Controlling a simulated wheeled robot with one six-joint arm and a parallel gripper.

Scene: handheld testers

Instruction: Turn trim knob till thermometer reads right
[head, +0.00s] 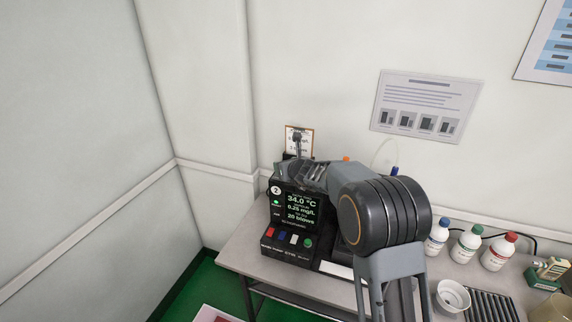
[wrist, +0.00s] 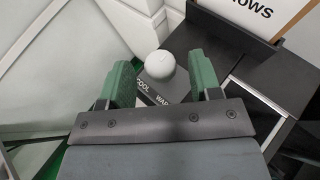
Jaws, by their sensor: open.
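A pale round knob (wrist: 160,66) shows in the wrist view, between and just beyond the tips of my gripper's green fingers (wrist: 160,80). The fingers are open, with a gap visible on each side of the knob. A label plate (wrist: 158,93) by the knob reads "COOL" and, partly hidden, "WAR". In the head view a black tester (head: 292,222) stands on the bench, and its lit display (head: 300,205) reads 34.0 °C, 0.25 mg/L and 20 blows. My gripper (head: 285,170) is at the top of this tester. The knob is hidden there by my arm.
A clipboard (head: 306,134) stands behind the tester; its card ends in "ows" in the wrist view (wrist: 262,14). Several capped bottles (head: 468,245), a white bowl (head: 453,297) and a ribbed dark tray (head: 492,305) are right of my arm. The bench's left front (head: 240,257) is clear.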

